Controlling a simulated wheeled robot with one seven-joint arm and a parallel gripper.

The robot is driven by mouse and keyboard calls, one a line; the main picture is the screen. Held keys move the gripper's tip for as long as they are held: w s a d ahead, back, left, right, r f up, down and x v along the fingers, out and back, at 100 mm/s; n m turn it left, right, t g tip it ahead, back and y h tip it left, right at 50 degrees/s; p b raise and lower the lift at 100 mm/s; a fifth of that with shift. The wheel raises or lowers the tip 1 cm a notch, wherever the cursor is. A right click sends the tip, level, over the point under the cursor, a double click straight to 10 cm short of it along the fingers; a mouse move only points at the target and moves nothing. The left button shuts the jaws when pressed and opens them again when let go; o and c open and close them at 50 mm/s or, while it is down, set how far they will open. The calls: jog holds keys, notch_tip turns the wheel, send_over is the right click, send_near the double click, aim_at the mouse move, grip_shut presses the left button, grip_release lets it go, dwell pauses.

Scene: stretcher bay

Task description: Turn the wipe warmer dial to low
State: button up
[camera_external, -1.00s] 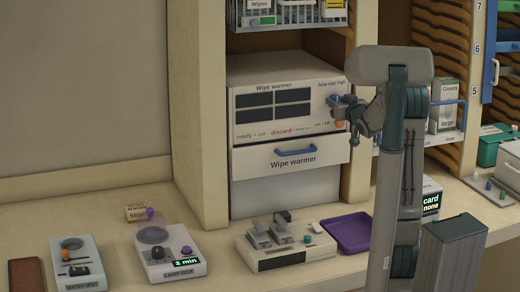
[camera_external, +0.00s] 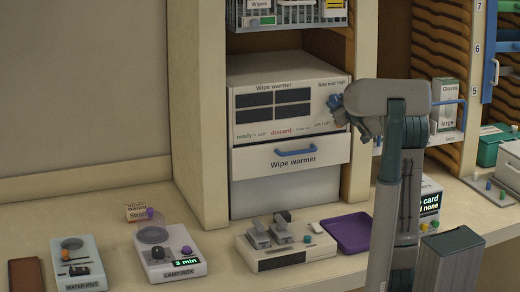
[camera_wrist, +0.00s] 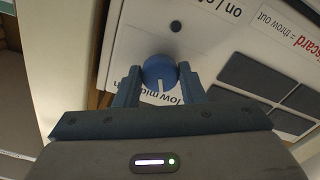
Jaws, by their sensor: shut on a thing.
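The wipe warmer (camera_external: 240,122) is a white box on a shelf, with dark panels and a "low mid high" label at its upper right. Its blue dial (camera_external: 335,101) sits below that label. In the wrist view the dial (camera_wrist: 160,70) is round with a white pointer line directed toward the picture's bottom, where the label is partly hidden by my gripper. My gripper (camera_wrist: 158,76) is shut on the dial, one finger on each side. I cannot tell exactly which setting the line marks. In the external view my arm hides most of the gripper.
A drawer with a blue handle (camera_external: 295,150) is under the warmer's panels. A small dark round control (camera_wrist: 175,25) is near the "on / off" print. A wire basket (camera_external: 290,15) is above. A purple tray (camera_external: 350,233) and several devices stand on the counter below.

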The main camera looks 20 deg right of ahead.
jog(key=shift+n+b, duration=1.1)
jog(key=shift+n, duration=0.5)
jog(key=o, duration=1)
jog(key=s, duration=1.3)
jog(key=shift+s, duration=0.4)
